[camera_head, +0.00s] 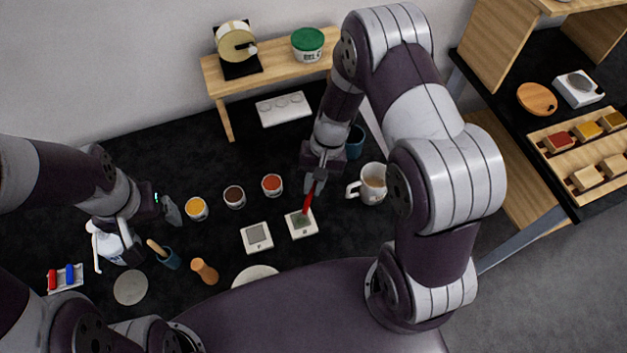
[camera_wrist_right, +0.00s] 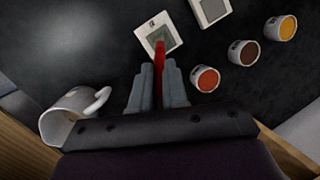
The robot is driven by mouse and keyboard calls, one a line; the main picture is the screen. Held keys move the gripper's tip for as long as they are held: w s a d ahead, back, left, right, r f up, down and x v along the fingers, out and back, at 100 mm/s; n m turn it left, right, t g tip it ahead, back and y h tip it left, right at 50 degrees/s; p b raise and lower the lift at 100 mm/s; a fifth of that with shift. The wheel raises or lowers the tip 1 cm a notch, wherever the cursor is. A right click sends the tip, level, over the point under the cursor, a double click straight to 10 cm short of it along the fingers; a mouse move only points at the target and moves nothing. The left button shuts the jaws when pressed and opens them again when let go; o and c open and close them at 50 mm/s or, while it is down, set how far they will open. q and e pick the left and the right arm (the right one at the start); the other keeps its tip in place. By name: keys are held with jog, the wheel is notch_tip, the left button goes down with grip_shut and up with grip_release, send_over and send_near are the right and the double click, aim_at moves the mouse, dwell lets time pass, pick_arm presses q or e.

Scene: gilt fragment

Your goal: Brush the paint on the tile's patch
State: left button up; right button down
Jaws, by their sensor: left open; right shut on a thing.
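My right gripper (camera_head: 314,182) is shut on a red brush (camera_head: 307,203). The brush points down at a white tile (camera_head: 293,231) with a grey-green patch. In the right wrist view the brush (camera_wrist_right: 158,77) runs from between the fingers (camera_wrist_right: 157,70) to the tile (camera_wrist_right: 146,30), its tip over the patch; I cannot tell if it touches. A second white tile (camera_head: 257,238) with a grey patch lies to the left. Pots of yellow (camera_head: 196,208), brown (camera_head: 234,197) and orange-red (camera_head: 272,186) paint stand behind the tiles. My left gripper (camera_head: 170,209) is open and empty, left of the yellow pot.
A white mug (camera_head: 371,185) stands right of the tile. A wooden shelf (camera_head: 278,75) stands at the back. The black table between is clear.

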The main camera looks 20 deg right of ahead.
jog(key=shift+s, duration=0.4)
dwell(0.3)
jog(key=shift+w+r, duration=0.1)
jog(key=shift+r+p, duration=0.2)
jog(key=shift+p, duration=0.1)
notch_tip(320, 180, up, 6)
jog(key=p, duration=0.4)
jog(key=shift+f, duration=0.25)
jog(key=shift+p, duration=0.3)
